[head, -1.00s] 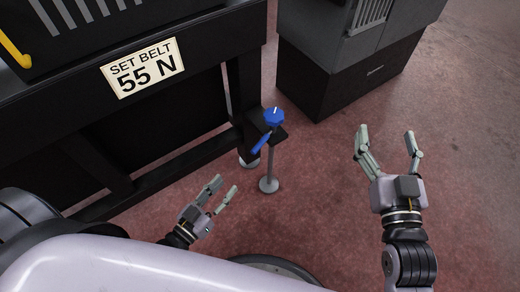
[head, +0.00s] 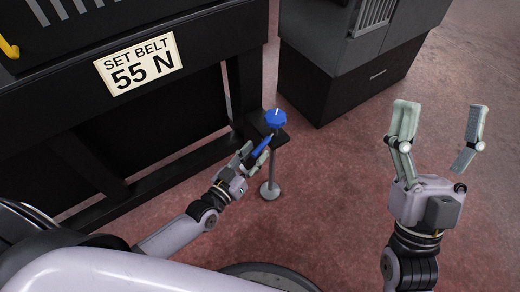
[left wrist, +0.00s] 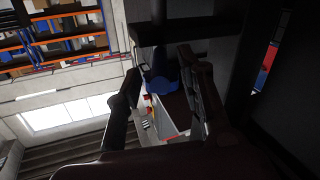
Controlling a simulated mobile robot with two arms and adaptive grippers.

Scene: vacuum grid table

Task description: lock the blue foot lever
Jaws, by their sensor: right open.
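The blue foot lever (head: 262,145) slants down to the left from a blue knob (head: 275,118) on a small black bracket at the corner of the black table frame. My left gripper (head: 254,152) is at the lower end of the lever, with its fingers apart and pointing at it. Whether they touch it I cannot tell. In the left wrist view a dark blue part (left wrist: 163,76) shows between and beyond the two open fingers. My right gripper (head: 440,118) is open and empty, raised over the floor at the right.
A grey foot post (head: 271,188) stands on the floor under the bracket. The black table (head: 200,110) carries a sign reading "SET BELT 55 N" (head: 138,67). A dark cabinet (head: 350,85) stands at the back right. The red floor at the right is open.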

